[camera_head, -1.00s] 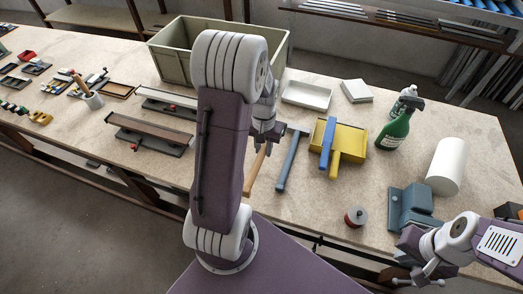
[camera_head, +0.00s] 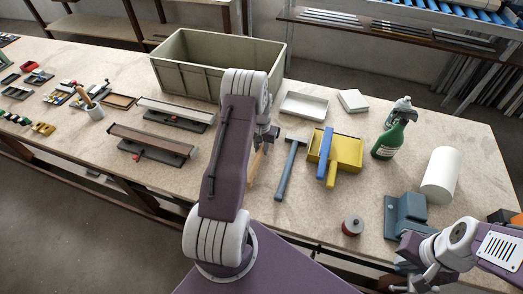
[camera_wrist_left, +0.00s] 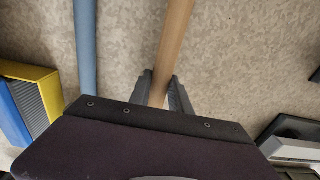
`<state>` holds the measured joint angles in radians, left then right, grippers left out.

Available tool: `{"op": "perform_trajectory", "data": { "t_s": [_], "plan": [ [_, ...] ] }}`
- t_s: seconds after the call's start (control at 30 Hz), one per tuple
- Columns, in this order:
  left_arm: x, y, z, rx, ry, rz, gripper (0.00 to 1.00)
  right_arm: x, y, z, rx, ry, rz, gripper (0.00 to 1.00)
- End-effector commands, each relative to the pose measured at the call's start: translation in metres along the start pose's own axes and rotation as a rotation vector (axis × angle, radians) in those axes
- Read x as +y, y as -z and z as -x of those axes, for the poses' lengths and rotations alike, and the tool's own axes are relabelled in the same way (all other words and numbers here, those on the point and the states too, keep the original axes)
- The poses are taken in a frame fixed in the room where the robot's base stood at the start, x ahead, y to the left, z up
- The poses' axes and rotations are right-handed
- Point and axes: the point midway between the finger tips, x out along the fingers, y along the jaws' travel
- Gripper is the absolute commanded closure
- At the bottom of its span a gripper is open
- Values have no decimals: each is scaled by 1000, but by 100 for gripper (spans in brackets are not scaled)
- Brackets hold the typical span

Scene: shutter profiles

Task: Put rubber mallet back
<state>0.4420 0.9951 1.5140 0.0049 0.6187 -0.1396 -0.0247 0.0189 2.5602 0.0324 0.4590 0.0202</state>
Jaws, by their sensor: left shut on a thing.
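The rubber mallet shows only as a wooden handle (camera_head: 254,167) in the head view; its head is hidden behind my left arm. In the left wrist view the wooden handle (camera_wrist_left: 175,45) runs between my left gripper's fingers. My left gripper (camera_head: 268,137) is shut on this handle; its fingertips (camera_wrist_left: 163,92) sit on both sides of it in the wrist view. My right gripper (camera_head: 424,279) is at the lower right, by the table's front edge; its jaw opening is not clear.
A hammer with a blue handle (camera_head: 287,172) lies just right of the mallet, then a yellow dustpan (camera_head: 347,152) with a blue brush (camera_head: 325,146). A green-grey crate (camera_head: 205,75) stands behind. Shutter profiles (camera_head: 150,140) lie left. A green bottle (camera_head: 389,141) and white roll (camera_head: 442,174) stand right.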

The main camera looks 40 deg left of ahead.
Motion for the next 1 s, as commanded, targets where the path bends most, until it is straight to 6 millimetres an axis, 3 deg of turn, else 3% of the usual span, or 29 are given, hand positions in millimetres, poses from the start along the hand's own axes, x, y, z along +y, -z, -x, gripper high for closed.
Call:
{"op": "perform_trajectory", "data": {
  "t_s": [0.13,0.5,0.53,0.6,1.0],
  "plan": [
    [0,0,-16,1,0,0,100,0,1,7,0,0,0,100],
    [0,0,-23,3,0,0,100,0,0,2,0,0,0,100],
    [0,0,-23,1,0,0,71,0,0,3,0,0,0,100],
    [0,0,-22,1,0,0,55,0,0,3,0,0,0,100],
    [0,0,-15,3,0,0,55,0,1,5,0,0,0,100]
  ]
}}
